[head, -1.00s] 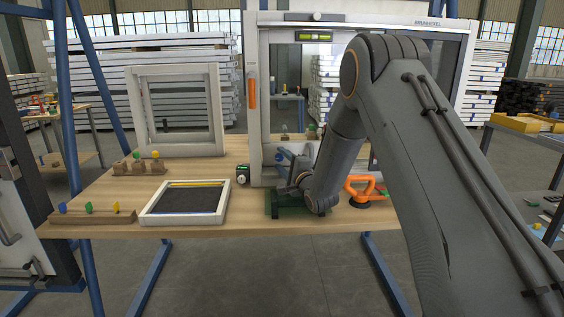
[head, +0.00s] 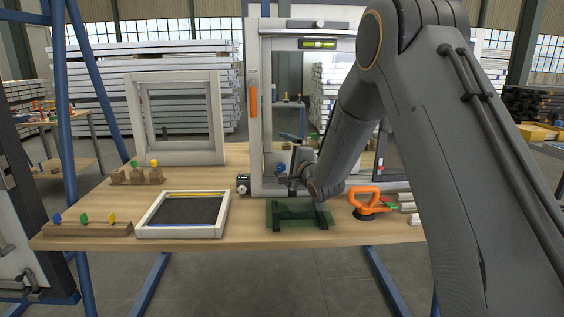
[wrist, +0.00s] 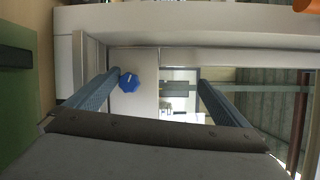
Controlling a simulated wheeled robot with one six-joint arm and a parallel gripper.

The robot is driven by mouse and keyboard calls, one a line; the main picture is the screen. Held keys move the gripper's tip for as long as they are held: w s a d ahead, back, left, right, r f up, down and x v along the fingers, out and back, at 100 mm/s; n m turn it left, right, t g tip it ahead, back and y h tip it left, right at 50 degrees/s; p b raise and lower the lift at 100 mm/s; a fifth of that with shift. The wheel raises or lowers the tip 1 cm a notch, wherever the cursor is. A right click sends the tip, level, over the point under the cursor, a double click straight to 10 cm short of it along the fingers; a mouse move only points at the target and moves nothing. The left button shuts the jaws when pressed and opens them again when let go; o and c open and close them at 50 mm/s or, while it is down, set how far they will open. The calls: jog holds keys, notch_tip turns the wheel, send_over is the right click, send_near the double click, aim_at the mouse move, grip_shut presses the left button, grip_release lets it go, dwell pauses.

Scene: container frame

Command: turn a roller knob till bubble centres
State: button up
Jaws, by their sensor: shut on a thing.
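A level vial (head: 319,44) with yellow-green liquid sits on the top bar of the large pale frame (head: 254,140). It is too small to tell exactly where its bubble lies. A blue faceted knob (wrist: 129,80) shows in the wrist view against a pale panel, at the tip of the left finger. In the head view my gripper (head: 289,182) is low at the frame's bottom bar, partly hidden by my arm.
A green mat with a dark stand (head: 299,214) lies in front of the frame on the wooden table (head: 180,240). An orange suction handle (head: 366,203) stands to its right. A white-rimmed tray (head: 226,212) and wooden blocks with coloured knobs (head: 90,229) are at left.

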jog(key=shift+s+d+r, duration=0.15)
jog(key=shift+s+r, duration=0.1)
jog(key=shift+r, duration=0.25)
jog(key=shift+s+d+r, duration=0.1)
jog(key=shift+s+r, duration=0.15)
jog(key=shift+r, duration=0.25)
jog(key=shift+s+r, duration=0.1)
jog(key=shift+s, duration=0.15)
jog(key=s, duration=0.1)
jog(key=s+r, duration=0.1)
jog(key=s, duration=0.1)
jog(key=shift+s+d+r, duration=0.15)
jog(key=c, duration=1)
jog(key=shift+s+d+f+p, duration=0.4)
jog(key=shift+s+f, duration=0.15)
jog(key=shift+s, duration=0.45)
jog(key=shift+s+d+f+p, duration=0.4)
jog(key=shift+s+f, duration=0.2)
jog(key=shift+s, duration=0.35)
jog(key=shift+s+d+f+p, duration=0.4)
jog(key=shift+s+f, duration=0.15)
jog(key=shift+s, duration=0.45)
